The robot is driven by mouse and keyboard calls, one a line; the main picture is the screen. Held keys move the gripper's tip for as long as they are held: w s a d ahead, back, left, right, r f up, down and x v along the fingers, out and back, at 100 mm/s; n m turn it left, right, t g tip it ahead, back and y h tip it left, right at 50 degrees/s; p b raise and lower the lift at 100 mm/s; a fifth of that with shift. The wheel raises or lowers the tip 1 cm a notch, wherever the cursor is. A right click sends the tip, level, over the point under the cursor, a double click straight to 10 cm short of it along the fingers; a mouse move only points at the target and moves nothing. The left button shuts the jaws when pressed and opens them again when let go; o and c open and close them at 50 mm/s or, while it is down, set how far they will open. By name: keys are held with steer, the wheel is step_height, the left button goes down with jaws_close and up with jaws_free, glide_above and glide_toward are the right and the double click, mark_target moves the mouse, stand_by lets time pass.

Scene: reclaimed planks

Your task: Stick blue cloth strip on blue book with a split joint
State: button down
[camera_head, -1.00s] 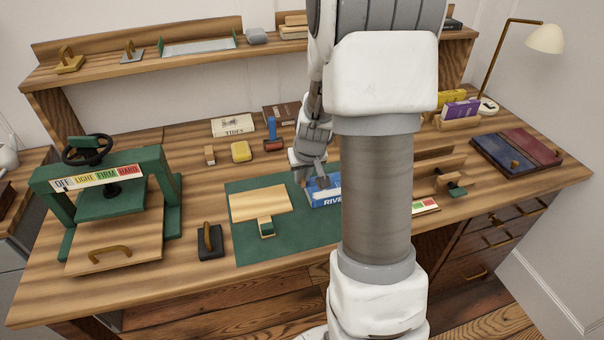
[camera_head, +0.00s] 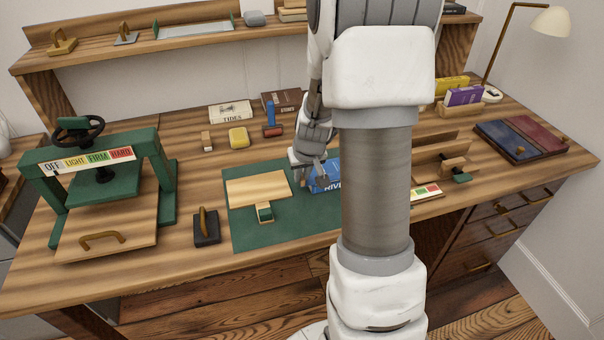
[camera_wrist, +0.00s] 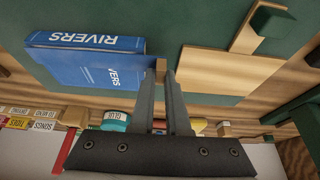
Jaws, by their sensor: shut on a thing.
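The blue book (camera_head: 327,187), lettered RIVERS, lies on the green mat, partly hidden by my arm in the head view. In the wrist view the book (camera_wrist: 85,62) shows its white lettering to the left of my fingers. My gripper (camera_wrist: 163,75) is low beside the book's right end. It is shut on a small tan wooden piece (camera_wrist: 160,68) between its fingertips. In the head view my gripper (camera_head: 321,175) is at the book.
A wooden board (camera_head: 258,188) with a green-ended piece lies on the green mat (camera_head: 245,235), left of the book. A green press (camera_head: 100,175) and a dark weight (camera_head: 206,228) stand further left. A wooden rack (camera_head: 455,165) and flat dark boards (camera_head: 520,138) are right.

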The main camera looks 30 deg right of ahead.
steer(key=shift+f+b, duration=0.3)
steer(key=shift+b, duration=0.05)
stand_by(0.3)
steer(key=c, duration=0.8)
jaws_free()
steer(key=shift+c, duration=0.2)
steer(key=shift+r, duration=0.1)
steer(key=p+v, duration=0.4)
steer(key=v, duration=1.3)
steer(key=shift+r, duration=0.25)
steer(key=s+a+r+n+t+y+p, duration=0.1)
steer(key=s+a+r+n+p, duration=0.1)
steer(key=s+a+r+p, duration=0.7)
steer(key=shift+s+a+r+n, duration=0.3)
steer(key=shift+s+a+r, duration=2.85)
steer(key=shift+r, duration=1.4)
steer(key=shift+w+a, duration=0.1)
steer(key=shift+w, duration=0.05)
